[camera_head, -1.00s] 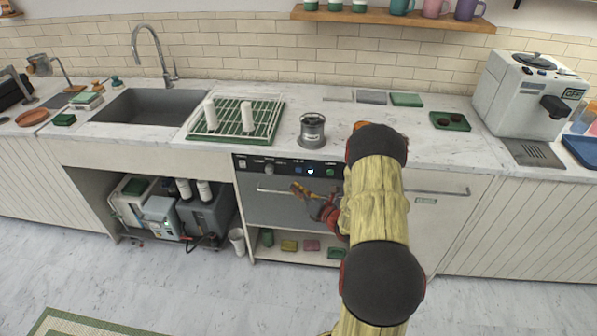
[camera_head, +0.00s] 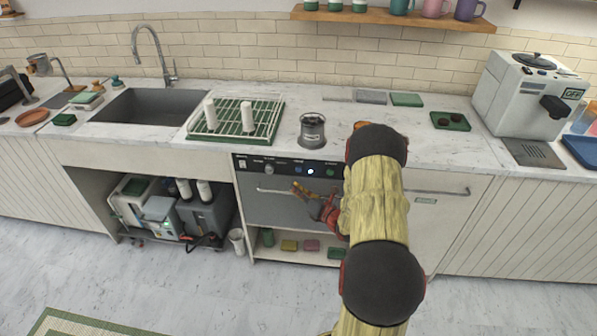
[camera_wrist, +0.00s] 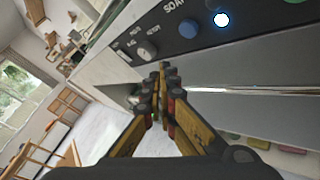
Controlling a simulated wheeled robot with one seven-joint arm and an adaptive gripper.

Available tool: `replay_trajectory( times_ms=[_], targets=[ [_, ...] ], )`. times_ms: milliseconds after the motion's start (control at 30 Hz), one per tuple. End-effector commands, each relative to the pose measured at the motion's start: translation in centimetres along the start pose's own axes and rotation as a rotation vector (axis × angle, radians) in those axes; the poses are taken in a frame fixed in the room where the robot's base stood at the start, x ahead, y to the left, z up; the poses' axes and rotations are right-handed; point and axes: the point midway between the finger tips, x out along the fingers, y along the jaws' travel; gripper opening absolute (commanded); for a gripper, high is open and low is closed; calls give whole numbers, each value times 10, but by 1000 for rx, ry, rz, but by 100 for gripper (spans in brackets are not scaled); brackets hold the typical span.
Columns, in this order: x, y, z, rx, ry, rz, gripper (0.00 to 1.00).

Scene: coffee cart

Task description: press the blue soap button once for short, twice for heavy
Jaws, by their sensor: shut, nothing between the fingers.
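The dark control panel (camera_head: 283,168) sits at the top of the steel-fronted machine under the counter. The blue soap button (camera_wrist: 188,28) is on it, beside the SOAP label, and shows small in the head view (camera_head: 298,170). A round white-lit light (camera_wrist: 221,19) is just right of it. A grey knob (camera_wrist: 147,50) is to its left. My gripper (camera_wrist: 163,68) is shut and empty. Its fingertips lie below the panel in the wrist view, apart from the blue button. In the head view my gripper (camera_head: 299,187) is in front of the machine's upper front.
A bar handle (camera_head: 268,190) crosses the machine front. Above, the counter holds a metal canister (camera_head: 312,131) and a green rack (camera_head: 262,103) with white cups. A green button (camera_head: 331,171) is at the panel's right. The floor in front is clear.

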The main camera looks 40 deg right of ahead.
Motion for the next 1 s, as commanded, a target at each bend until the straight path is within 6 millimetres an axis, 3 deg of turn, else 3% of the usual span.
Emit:
replay_trajectory(
  times_ms=[400, 733, 1000],
  targets=[
    [-1, 1, 0, 0, 0, 0, 0],
    [-26, 20, -16, 2, 1, -1, 0],
    [-26, 19, -20, 0, 0, 0, 0]
  ],
)
